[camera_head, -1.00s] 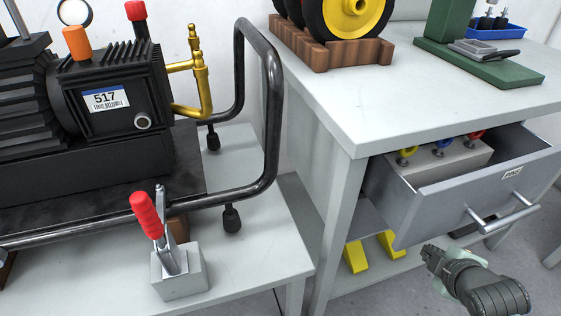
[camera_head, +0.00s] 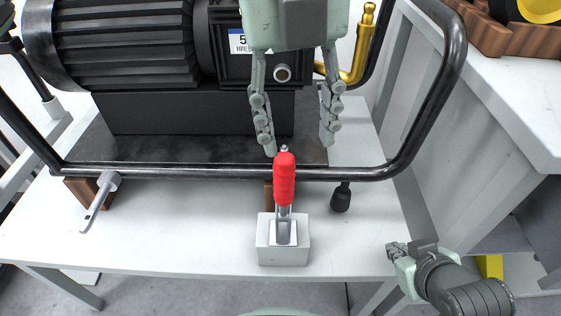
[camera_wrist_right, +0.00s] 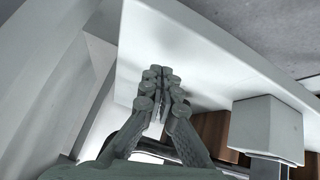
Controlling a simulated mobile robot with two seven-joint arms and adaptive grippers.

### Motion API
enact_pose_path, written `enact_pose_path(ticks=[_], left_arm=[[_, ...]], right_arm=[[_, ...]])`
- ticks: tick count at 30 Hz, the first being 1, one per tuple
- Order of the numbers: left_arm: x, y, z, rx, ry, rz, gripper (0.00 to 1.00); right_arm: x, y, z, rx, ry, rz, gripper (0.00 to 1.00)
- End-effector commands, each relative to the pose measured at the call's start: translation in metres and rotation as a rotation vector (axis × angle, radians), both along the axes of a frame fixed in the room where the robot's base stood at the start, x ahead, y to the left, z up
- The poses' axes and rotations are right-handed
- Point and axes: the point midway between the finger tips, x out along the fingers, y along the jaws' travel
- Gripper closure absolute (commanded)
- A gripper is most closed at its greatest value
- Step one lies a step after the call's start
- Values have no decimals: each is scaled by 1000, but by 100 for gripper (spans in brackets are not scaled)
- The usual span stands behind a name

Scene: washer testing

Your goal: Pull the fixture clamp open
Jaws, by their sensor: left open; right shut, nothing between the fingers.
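The fixture clamp has a red handle (camera_head: 284,180) standing upright and a metal lever on a pale grey block (camera_head: 283,256). It sits near the front edge of the white bench. My left gripper (camera_head: 298,148) comes down from the top, open and empty. Its fingers are spread just above and behind the handle, apart from it as far as I can tell. My right gripper (camera_head: 390,247) is at the bench's front right corner, away from the clamp. In the right wrist view its fingers (camera_wrist_right: 157,75) are together with nothing between them, and a pale block (camera_wrist_right: 268,130) shows at the right.
A black pump (camera_head: 160,70) stands behind the clamp. A black tube frame (camera_head: 200,171) runs close behind the handle. A grey lever (camera_head: 100,200) is on the left.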

Motion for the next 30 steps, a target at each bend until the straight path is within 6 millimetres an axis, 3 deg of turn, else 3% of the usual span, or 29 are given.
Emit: enact_pose_path(ticks=[4, 18, 28, 30], left_arm=[[7, 14, -14, 87, -37, -5, 54], [6, 14, -78, 82, -33, -6, 54], [6, 13, -84, 81, -33, -6, 54], [6, 13, -83, 81, -33, -6, 60]], right_arm=[[1, 3, 0, 25, -5, -28, 100], [11, 11, 6, 43, -58, -9, 100], [12, 12, 7, 44, -63, -8, 100], [12, 12, 7, 44, -63, -8, 100]])
